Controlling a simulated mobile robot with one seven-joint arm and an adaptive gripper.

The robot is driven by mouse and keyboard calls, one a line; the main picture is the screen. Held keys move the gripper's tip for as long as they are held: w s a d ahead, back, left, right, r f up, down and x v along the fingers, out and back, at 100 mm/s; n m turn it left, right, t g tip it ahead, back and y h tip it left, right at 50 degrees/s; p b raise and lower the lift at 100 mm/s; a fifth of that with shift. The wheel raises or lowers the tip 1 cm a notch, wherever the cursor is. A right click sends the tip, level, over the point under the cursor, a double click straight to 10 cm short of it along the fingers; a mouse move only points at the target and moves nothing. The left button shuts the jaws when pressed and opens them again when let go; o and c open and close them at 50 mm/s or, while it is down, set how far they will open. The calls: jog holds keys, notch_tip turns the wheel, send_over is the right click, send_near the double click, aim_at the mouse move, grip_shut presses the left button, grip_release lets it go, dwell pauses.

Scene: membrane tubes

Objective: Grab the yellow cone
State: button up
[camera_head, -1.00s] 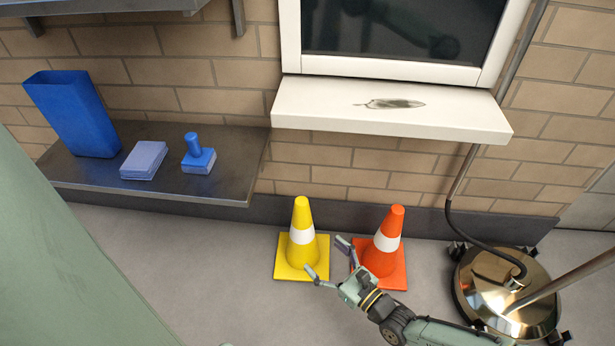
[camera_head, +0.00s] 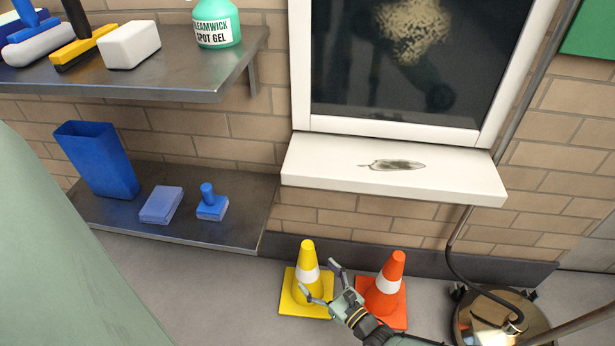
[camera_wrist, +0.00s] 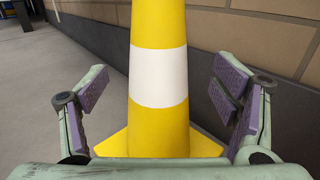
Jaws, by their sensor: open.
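The yellow cone (camera_head: 307,272) with a white band stands upright on the floor by the wall. In the wrist view the yellow cone (camera_wrist: 158,95) fills the middle, between the two fingers. My gripper (camera_head: 325,282) is open, with one finger towards each side of the cone. In the wrist view my gripper (camera_wrist: 158,110) shows both purple-padded fingers spread apart, with gaps to the cone on both sides. The cone's top is out of the wrist view, and the palm edge hides the lower front of its base.
An orange cone (camera_head: 385,285) stands close to the right, partly behind my gripper. A brass floor machine (camera_head: 490,315) stands further right. A low shelf (camera_head: 150,222) with blue items is at left, and a white sill (camera_head: 430,185) juts out above the cones.

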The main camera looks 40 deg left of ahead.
aim_at(307, 267)
jog(key=a, duration=0.5)
jog(key=shift+w+f, duration=0.2)
jog(key=shift+w, duration=0.15)
jog(key=shift+c, duration=0.3)
grip_shut()
dwell(0.5)
